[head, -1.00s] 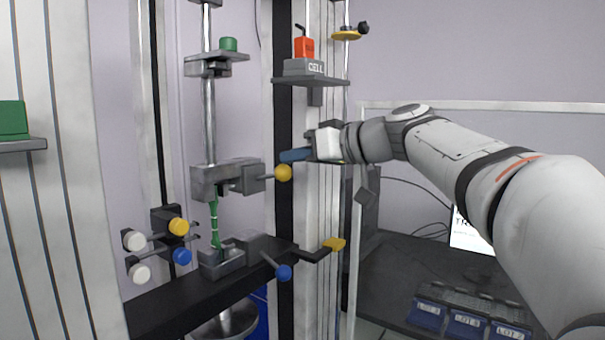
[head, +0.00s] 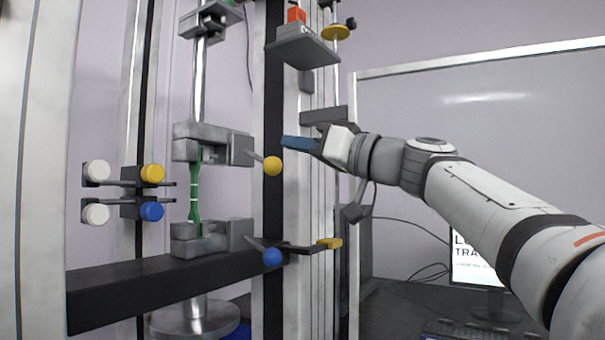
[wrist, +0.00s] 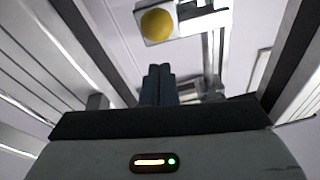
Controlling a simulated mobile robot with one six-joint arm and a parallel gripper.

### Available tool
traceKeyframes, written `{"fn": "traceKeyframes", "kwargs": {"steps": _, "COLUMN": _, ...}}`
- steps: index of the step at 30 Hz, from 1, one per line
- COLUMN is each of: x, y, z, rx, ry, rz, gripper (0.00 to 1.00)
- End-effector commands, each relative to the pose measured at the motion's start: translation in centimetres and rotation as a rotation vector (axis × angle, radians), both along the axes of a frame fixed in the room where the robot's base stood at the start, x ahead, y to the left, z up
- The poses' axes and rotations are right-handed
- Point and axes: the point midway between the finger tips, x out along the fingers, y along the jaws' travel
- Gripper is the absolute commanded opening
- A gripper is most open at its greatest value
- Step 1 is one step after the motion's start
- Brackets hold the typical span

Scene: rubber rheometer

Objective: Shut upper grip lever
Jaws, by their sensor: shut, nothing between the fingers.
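The upper grip (head: 205,144) is a grey metal block on the vertical rod. Its lever ends in a yellow ball (head: 272,166) and points right and slightly down from the grip. My gripper (head: 287,143) is shut and empty, with its blue fingers just up and to the right of the yellow ball, apparently apart from it. In the wrist view the shut fingers (wrist: 158,75) point towards the yellow ball (wrist: 157,25), which shows beyond their tips against a pale block. A green specimen (head: 194,190) stands upright between the upper grip and the lower grip (head: 200,240).
The lower grip's lever has a blue ball (head: 272,257). A yellow-ended bracket (head: 329,243) sticks out below my gripper. A grey shelf (head: 303,52) with a red object (head: 296,14) is above it. White, yellow and blue knobs (head: 151,211) sit at the left.

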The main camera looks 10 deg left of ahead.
Motion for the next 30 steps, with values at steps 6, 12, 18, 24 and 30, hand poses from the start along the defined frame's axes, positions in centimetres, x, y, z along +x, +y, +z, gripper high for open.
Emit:
{"fn": "traceKeyframes", "kwargs": {"steps": 6, "x": -0.3, "y": 0.5, "z": -1.9, "rx": 0.094, "ry": -0.034, "rz": 0.01, "gripper": 0.0}}
{"fn": "traceKeyframes", "kwargs": {"steps": 12, "x": -0.2, "y": 0.5, "z": -2.4, "rx": 0.121, "ry": -0.044, "rz": 0.009, "gripper": 0.0}}
{"fn": "traceKeyframes", "kwargs": {"steps": 18, "x": -0.2, "y": 0.6, "z": -2.7, "rx": 0.121, "ry": -0.043, "rz": 0.01, "gripper": 0.0}}
{"fn": "traceKeyframes", "kwargs": {"steps": 24, "x": -0.3, "y": 0.8, "z": -2.9, "rx": 0.119, "ry": -0.043, "rz": 0.011, "gripper": 0.0}}
{"fn": "traceKeyframes", "kwargs": {"steps": 30, "x": -0.2, "y": 0.8, "z": -2.9, "rx": 0.118, "ry": -0.042, "rz": 0.011, "gripper": 0.0}}
